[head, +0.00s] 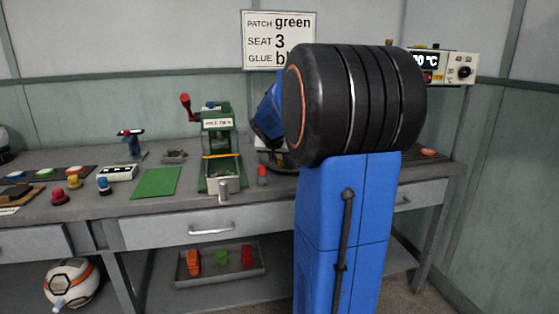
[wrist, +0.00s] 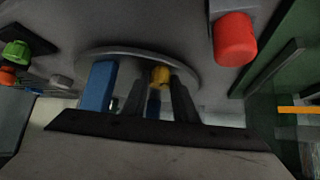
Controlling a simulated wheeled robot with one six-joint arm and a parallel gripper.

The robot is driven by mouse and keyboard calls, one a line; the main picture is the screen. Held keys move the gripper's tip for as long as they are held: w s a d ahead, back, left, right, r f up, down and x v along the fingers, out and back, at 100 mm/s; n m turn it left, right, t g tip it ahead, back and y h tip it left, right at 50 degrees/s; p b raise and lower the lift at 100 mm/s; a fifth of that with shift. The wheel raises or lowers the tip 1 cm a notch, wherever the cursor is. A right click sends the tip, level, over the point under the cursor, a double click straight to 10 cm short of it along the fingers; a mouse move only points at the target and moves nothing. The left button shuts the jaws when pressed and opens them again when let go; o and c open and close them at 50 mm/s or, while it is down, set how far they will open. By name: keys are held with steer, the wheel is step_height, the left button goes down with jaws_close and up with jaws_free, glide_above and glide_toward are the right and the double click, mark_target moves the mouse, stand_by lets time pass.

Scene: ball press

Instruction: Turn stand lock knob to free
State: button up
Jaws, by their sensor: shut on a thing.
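In the wrist view my gripper (wrist: 158,98) has its two dark fingers on either side of a small yellow knob (wrist: 160,75), shut on it. The knob sits at the round grey stand base (wrist: 200,62), with a blue upright part (wrist: 98,85) to its left. Which way the knob is turned I cannot tell. In the head view my large black and blue arm hides the gripper and the knob. Only a dark edge of what looks like the stand shows beside the arm.
A red-capped item (wrist: 235,38) stands close right of the fingers. The green press (head: 220,150) is left of my arm, with a green mat (head: 157,183) beyond. A sign (head: 278,38) reads patch green, seat 3; its glue line is partly hidden. An open tray (head: 220,281) sits below.

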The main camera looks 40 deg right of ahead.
steer(key=shift+s+d+n+t+y, duration=0.15)
steer(key=shift+n+t+y, duration=0.3)
steer(key=shift+n, duration=0.35)
steer(key=shift+n+t+y, duration=0.65)
steer(key=shift+n, duration=0.45)
steer(key=shift+s+d+n+t+y, duration=0.1)
steer(key=shift+n+t+y, duration=0.2)
steer(key=shift+n+y, duration=0.5)
steer(key=o, duration=1.1)
steer(key=shift+c, duration=0.2)
steer(key=shift+s+r, duration=0.1)
steer(key=v, duration=1.7)
steer(key=shift+a, duration=0.3)
